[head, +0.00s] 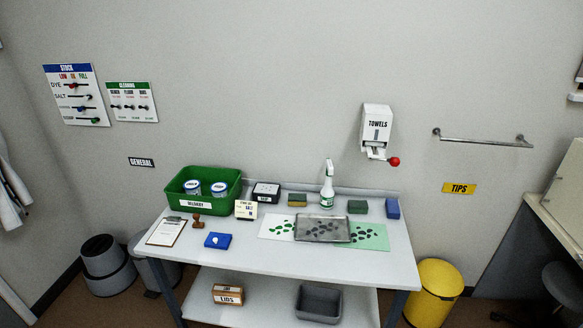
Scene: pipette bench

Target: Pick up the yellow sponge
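A small sponge (297,203) with a yellow lower part and a dark green top lies at the back of the white table (255,253), left of the white spray bottle (327,190). It is the only sponge with visible yellow. A green block (357,207) and a blue block (393,208), perhaps sponges too, lie to the right of the bottle. Neither of my grippers is in view.
A green delivery bin (207,178) with two cans stands at the back left. A metal tray (322,229) lies across spotted sheets in front of the sponge. A black-topped box (265,192) stands just left of it. The table's front strip is clear.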

